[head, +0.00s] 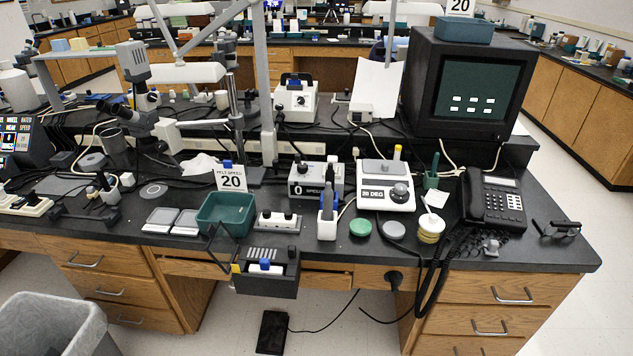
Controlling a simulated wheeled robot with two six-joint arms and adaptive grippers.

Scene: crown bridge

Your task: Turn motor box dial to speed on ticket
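The motor box (307,177) is a small pale box near the middle of the bench, with dark knob-like parts on it. Its front reads "0" at the left beside the word "SPEED". Which part is the dial is too small to tell for certain. The white ticket (231,179) stands at the back of a green tray (205,222), left of the motor box, and reads "20" under a small line that seems to say "MELT SPEED". Neither of my grippers is in view.
A white holder (327,229) with blue tools stands in front of the box. A phone (497,200) and monitor (418,105) stand at right. A black slotted box (285,287) hangs at the front edge.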

